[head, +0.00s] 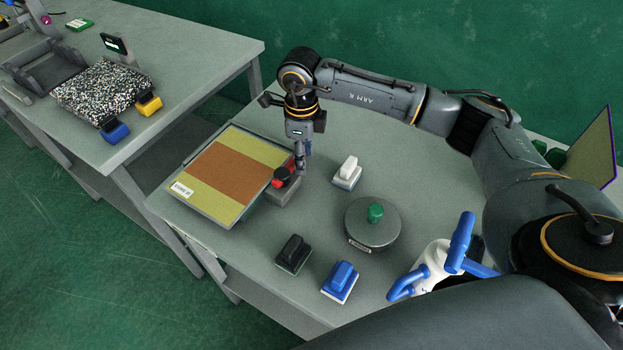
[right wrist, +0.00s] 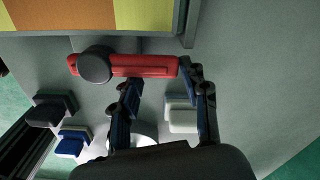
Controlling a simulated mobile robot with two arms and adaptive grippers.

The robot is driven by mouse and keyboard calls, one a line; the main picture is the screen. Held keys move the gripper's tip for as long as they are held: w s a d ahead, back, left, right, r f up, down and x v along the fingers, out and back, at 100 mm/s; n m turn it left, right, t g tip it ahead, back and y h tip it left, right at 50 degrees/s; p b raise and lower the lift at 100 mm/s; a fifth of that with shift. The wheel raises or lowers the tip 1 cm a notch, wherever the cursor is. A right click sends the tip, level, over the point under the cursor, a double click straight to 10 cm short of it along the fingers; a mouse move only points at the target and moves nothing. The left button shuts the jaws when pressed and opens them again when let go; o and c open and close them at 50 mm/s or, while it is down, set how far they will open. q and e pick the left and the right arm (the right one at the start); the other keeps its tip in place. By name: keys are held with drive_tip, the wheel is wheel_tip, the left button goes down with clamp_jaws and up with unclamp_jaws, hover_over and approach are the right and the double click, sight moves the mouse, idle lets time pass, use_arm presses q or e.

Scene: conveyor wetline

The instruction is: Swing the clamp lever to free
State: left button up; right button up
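The red clamp lever (head: 284,182) sits on a grey block (head: 284,197) at the right edge of a framed panel (head: 215,181) with yellow and brown bands. In the right wrist view the lever (right wrist: 145,66) lies crosswise with a round black knob (right wrist: 95,64) near its left end. My right gripper (head: 302,165) points down beside the lever. In the wrist view its fingers (right wrist: 160,77) are spread; one tip is close to the lever's right end, the other just below its middle. I cannot tell whether either touches. My left gripper is not in view.
White (head: 347,173), black (head: 293,254) and blue (head: 340,279) handled blocks stand on the table around a round grey disc (head: 372,222) with a green knob. A white bottle with blue handles (head: 437,262) is near my right arm. Another table (head: 190,60) stands at left.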

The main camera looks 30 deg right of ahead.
drive_tip(key=shift+w+a+r, duration=0.1)
drive_tip(key=shift+a+r, duration=0.05)
drive_tip(key=shift+a, duration=0.35)
drive_tip(key=shift+w+r+p, duration=0.1)
drive_tip(key=shift+r+p, duration=0.25)
drive_tip(key=shift+r, duration=0.1)
drive_tip(key=r+p, duration=0.2)
drive_tip(key=r, duration=0.3)
drive_tip(key=shift+a+r+p, duration=0.1)
drive_tip(key=shift+a+p, duration=0.3)
drive_tip(key=shift+d+r, duration=0.1)
drive_tip(key=shift+r, duration=0.2)
drive_tip(key=shift+d+r, duration=0.1)
drive_tip(key=shift+d, duration=0.2)
drive_tip(key=shift+s+f, duration=0.2)
